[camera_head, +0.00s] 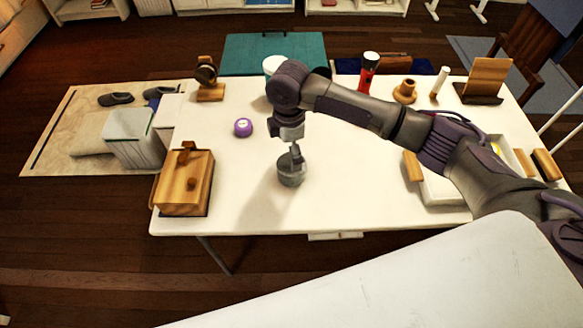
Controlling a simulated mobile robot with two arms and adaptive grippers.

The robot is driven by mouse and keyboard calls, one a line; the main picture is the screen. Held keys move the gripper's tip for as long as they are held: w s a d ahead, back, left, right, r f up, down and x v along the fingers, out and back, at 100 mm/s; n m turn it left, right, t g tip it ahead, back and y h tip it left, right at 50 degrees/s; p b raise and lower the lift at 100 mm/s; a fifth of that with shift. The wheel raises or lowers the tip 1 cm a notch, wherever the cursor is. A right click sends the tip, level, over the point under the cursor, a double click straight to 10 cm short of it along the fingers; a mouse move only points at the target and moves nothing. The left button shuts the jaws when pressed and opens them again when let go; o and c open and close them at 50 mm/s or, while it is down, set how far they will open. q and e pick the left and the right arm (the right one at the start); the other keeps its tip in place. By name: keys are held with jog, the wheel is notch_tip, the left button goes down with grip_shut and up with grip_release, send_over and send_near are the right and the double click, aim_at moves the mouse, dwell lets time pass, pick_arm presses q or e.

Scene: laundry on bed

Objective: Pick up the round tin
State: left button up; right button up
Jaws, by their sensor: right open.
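A grey round tin (290,176) stands upright on the white table (345,195), a little left of its middle. My right gripper (296,156) points down from above, with its fingertips at the top of the tin. The jaws are open. The fingers hide part of the tin's top, and I cannot tell whether they touch it. My left gripper is not in view.
A small purple round object (243,127) lies left of my right gripper. A wooden box (184,190) stands at the table's left front corner. A red bottle (368,72) and a wooden stand (487,77) are at the back. The front middle is clear.

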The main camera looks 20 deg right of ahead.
notch_tip(320, 180, down, 2)
jog(key=shift+f, duration=0.25)
jog(key=f, duration=0.4)
jog(key=shift+s+d+f+p, duration=0.15)
jog(key=shift+s+d+p, duration=0.1)
jog(key=shift+d+p, duration=0.1)
jog(key=shift+f, duration=0.4)
jog(key=c, duration=1.2)
